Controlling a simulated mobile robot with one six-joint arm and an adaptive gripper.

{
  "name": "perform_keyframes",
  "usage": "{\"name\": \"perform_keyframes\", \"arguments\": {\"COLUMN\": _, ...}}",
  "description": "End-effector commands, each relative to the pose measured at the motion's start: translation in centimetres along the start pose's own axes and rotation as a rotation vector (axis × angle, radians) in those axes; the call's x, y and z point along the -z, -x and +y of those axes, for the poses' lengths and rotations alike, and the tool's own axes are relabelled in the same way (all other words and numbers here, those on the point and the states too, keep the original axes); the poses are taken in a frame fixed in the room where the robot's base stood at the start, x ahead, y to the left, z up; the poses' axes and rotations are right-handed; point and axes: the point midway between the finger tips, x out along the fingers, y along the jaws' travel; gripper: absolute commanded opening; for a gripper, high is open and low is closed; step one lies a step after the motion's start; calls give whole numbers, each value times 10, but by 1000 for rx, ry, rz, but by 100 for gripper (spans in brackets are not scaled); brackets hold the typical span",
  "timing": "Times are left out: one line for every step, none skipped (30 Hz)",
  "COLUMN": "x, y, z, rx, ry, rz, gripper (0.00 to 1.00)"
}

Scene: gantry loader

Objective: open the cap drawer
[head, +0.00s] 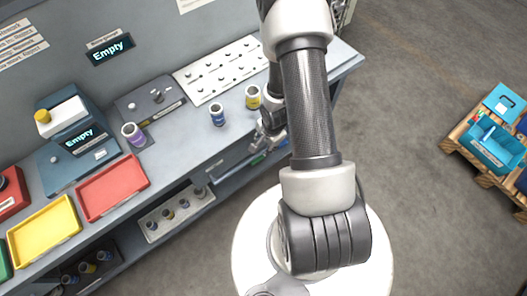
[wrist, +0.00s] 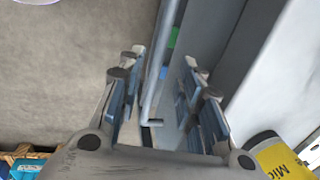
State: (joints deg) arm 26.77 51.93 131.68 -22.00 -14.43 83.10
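A long grey bar handle (wrist: 165,62) runs along the front of the cap drawer, below the bench edge in the wrist view. My gripper (wrist: 160,58) is open, with one finger pad on each side of the bar. I see gaps on both sides, so it does not look clamped. In the head view my gripper (head: 268,138) is at the bench's front edge, partly hidden by my arm. Small green and blue patches (wrist: 172,38) show just behind the bar; whether the drawer stands slightly open I cannot tell.
A yellow-labelled container (head: 253,96) stands on the bench close to my gripper. A blue one (head: 217,114) and a purple one (head: 132,133) stand farther left. Red (head: 112,187) and yellow trays (head: 45,232) lie left.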

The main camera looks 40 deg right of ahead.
Motion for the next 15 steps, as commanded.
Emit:
{"name": "perform_keyframes", "arguments": {"x": -1, "y": -15, "z": 1, "rx": -1, "ry": 2, "rz": -1, "gripper": 33}}
{"name": "perform_keyframes", "arguments": {"x": -1, "y": -21, "z": 1, "rx": -1, "ry": 2, "rz": -1, "gripper": 33}}
{"name": "perform_keyframes", "arguments": {"x": 0, "y": -28, "z": 1, "rx": -1, "ry": 2, "rz": -1, "gripper": 33}}
{"name": "perform_keyframes", "arguments": {"x": 0, "y": -32, "z": 1, "rx": -1, "ry": 2, "rz": -1, "gripper": 33}}
{"name": "perform_keyframes", "arguments": {"x": 0, "y": -36, "z": 1, "rx": -1, "ry": 2, "rz": -1, "gripper": 33}}
{"name": "perform_keyframes", "arguments": {"x": 0, "y": -42, "z": 1, "rx": -2, "ry": 2, "rz": -1, "gripper": 33}}
{"name": "perform_keyframes", "arguments": {"x": 0, "y": -45, "z": 0, "rx": -1, "ry": 2, "rz": -1, "gripper": 33}}
{"name": "perform_keyframes", "arguments": {"x": 0, "y": -48, "z": 0, "rx": -1, "ry": 2, "rz": 0, "gripper": 33}}
{"name": "perform_keyframes", "arguments": {"x": 0, "y": -51, "z": 0, "rx": -1, "ry": 1, "rz": 0, "gripper": 33}}
{"name": "perform_keyframes", "arguments": {"x": 0, "y": -53, "z": 0, "rx": -1, "ry": 1, "rz": 0, "gripper": 33}}
{"name": "perform_keyframes", "arguments": {"x": 0, "y": -54, "z": 0, "rx": -1, "ry": 1, "rz": 0, "gripper": 33}}
{"name": "perform_keyframes", "arguments": {"x": 0, "y": -56, "z": 0, "rx": -1, "ry": 1, "rz": 0, "gripper": 33}}
{"name": "perform_keyframes", "arguments": {"x": 0, "y": -57, "z": 0, "rx": 0, "ry": 1, "rz": 0, "gripper": 33}}
{"name": "perform_keyframes", "arguments": {"x": 0, "y": -57, "z": 0, "rx": 0, "ry": 1, "rz": 0, "gripper": 33}}
{"name": "perform_keyframes", "arguments": {"x": 0, "y": -57, "z": 0, "rx": 0, "ry": 1, "rz": 0, "gripper": 33}}
